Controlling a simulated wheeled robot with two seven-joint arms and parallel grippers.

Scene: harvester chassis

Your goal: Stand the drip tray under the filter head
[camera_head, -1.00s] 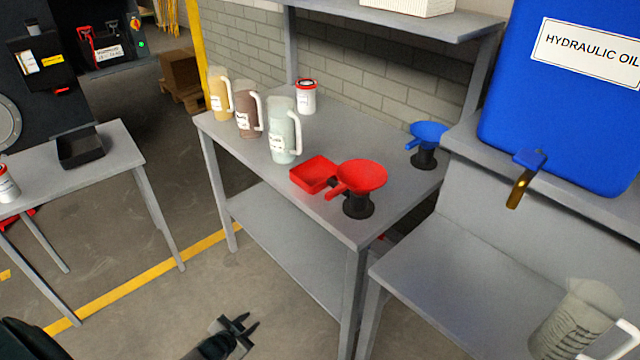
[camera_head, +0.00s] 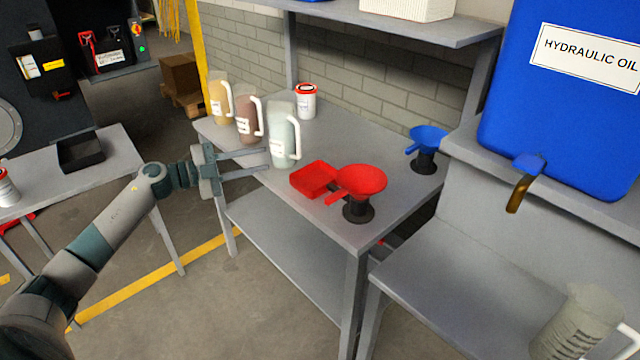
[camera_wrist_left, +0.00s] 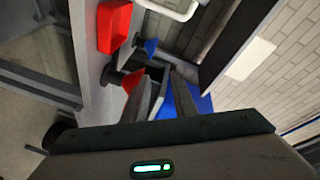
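A shallow red tray (camera_head: 314,178) lies on the grey workbench beside a red funnel; it also shows in the left wrist view (camera_wrist_left: 113,27). A black tray (camera_head: 81,150) sits on the smaller table at left. I cannot tell for sure which is the drip tray. I cannot pick out the filter head; the dark machine (camera_head: 90,30) stands at upper left. My left gripper (camera_head: 268,160) is open and empty at the bench's left front edge, left of the red tray, its fingers pointing at the pale jug and apart from the tray. My right gripper is out of view.
The red funnel (camera_head: 361,181) stands right of the red tray on a black base. A pale jug (camera_head: 284,142), two other jugs and a white can (camera_head: 306,101) stand behind. A blue funnel (camera_head: 427,146) is at the bench's right. The blue oil tank (camera_head: 560,110) is at far right.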

